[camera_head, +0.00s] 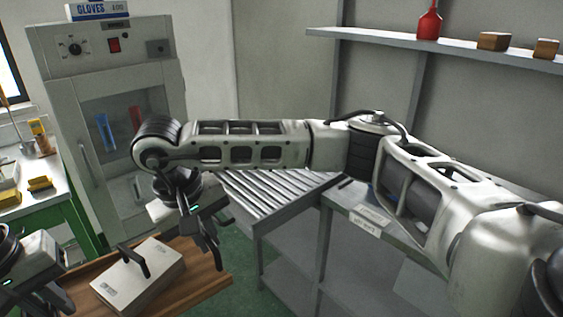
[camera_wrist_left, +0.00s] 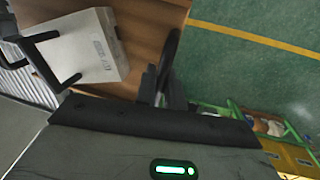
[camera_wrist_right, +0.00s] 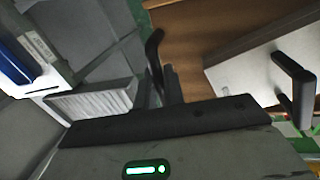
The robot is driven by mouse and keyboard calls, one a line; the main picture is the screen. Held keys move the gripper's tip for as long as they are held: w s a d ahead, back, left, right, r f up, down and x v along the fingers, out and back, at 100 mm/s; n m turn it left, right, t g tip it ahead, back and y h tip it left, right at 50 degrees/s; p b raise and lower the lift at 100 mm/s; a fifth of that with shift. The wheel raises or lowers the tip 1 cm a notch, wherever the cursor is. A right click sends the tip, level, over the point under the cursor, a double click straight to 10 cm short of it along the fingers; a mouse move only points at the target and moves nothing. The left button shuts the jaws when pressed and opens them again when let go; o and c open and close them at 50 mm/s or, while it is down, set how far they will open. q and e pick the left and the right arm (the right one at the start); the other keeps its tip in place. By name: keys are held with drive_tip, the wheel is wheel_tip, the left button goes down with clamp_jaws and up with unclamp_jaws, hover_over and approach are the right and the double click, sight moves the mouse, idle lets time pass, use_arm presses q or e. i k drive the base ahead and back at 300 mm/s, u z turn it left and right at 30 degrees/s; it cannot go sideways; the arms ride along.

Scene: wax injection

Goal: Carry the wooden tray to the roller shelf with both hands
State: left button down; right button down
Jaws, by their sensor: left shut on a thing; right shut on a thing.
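The wooden tray (camera_head: 205,283) is at the lower left of the head view. A pale box (camera_head: 138,279) with a black handle sits on it. My right gripper (camera_head: 213,248) is shut on the tray's far right edge; the right wrist view shows its fingers (camera_wrist_right: 163,78) at the wooden edge (camera_wrist_right: 190,45). My left gripper (camera_head: 55,302) is partly cut off at the lower left; in the left wrist view its fingers (camera_wrist_left: 165,85) are shut on the tray's edge (camera_wrist_left: 155,28). The roller shelf (camera_head: 275,193) stands behind and right of the tray, partly hidden by my right arm.
A grey cabinet (camera_head: 60,115) with a glass door stands behind the tray. A green bench (camera_head: 75,222) is at the left. A wall shelf (camera_head: 470,52) with a red bottle (camera_head: 429,22) is at upper right. Green floor (camera_head: 238,250) shows between tray and roller shelf.

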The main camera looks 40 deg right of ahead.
sight(271, 175)
drive_tip(key=z, duration=0.65)
drive_tip(key=i, duration=1.5)
drive_tip(key=z, duration=0.7)
